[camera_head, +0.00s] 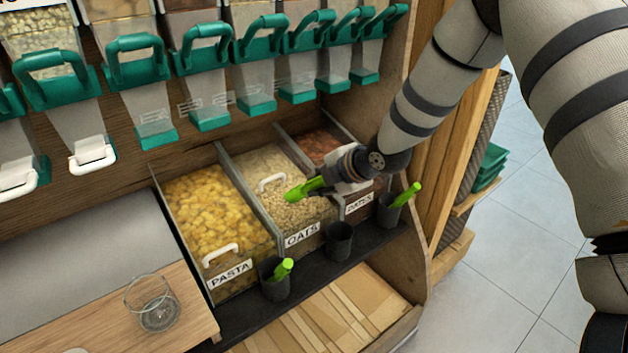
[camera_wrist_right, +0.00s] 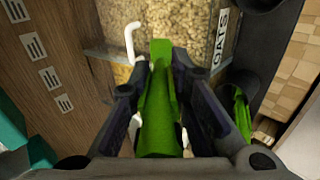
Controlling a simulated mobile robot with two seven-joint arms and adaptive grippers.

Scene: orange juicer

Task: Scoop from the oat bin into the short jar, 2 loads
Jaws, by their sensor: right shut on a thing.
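The oat bin (camera_head: 303,237), labelled OATS, stands between the pasta and dates bins and is well filled with oats. My right gripper (camera_head: 326,183) is shut on a green scoop (camera_head: 303,190) over the oat bin. The scoop also shows between the fingers in the right wrist view (camera_wrist_right: 160,115). I cannot tell whether its tip touches the oats or whether it holds any. The short jar (camera_head: 157,308), clear glass and apparently empty, stands upright on the wooden counter at lower left. My left gripper is not in view.
Dark cups stand along the front ledge: one by pasta (camera_head: 273,283) with a green scoop, an empty one (camera_head: 339,241) by oats, and one by dates (camera_head: 389,212) with a scoop. The oat bin's white handle (camera_head: 272,181) sits farther back than the pasta one (camera_head: 220,252). Dispensers hang above.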

